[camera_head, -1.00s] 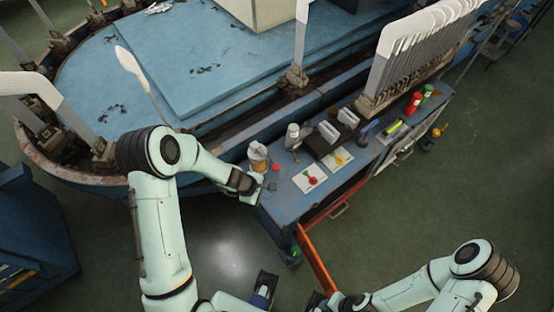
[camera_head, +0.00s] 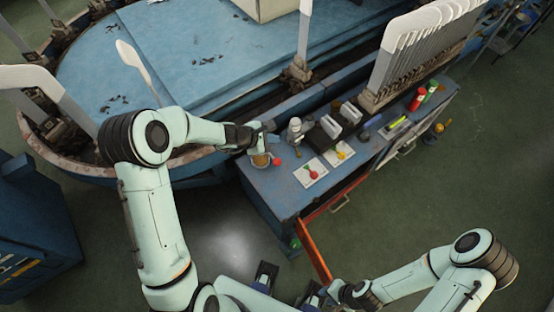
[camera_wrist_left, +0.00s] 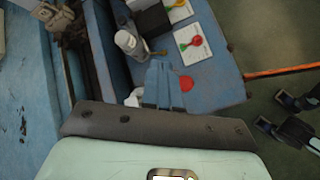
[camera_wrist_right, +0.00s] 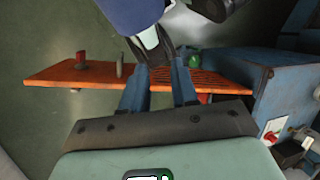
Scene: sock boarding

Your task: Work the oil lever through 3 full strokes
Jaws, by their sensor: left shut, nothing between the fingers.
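I cannot make out an oil lever for certain. A jar with amber contents (camera_head: 259,160) stands at the bench's near left end, partly covered by my left gripper (camera_head: 268,139). A red round piece (camera_head: 277,161) lies beside the jar and shows in the left wrist view (camera_wrist_left: 187,83). A grey-white bottle (camera_head: 295,132) stands just right of that gripper. The left fingers (camera_wrist_left: 158,65) are together and empty over the bench end; contact with the jar is unclear. My right gripper (camera_wrist_right: 158,75) has its fingers apart, low in front of the bench, near an orange panel (camera_wrist_right: 85,76).
The blue bench (camera_head: 285,197) holds cards with coloured spoon-shaped pieces (camera_head: 311,172), a dark block, and red and green cylinders (camera_head: 418,100). The oval blue machine (camera_head: 110,75) with upright white boards borders it behind. The orange panel (camera_head: 317,252) juts out at the front. Floor is open right.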

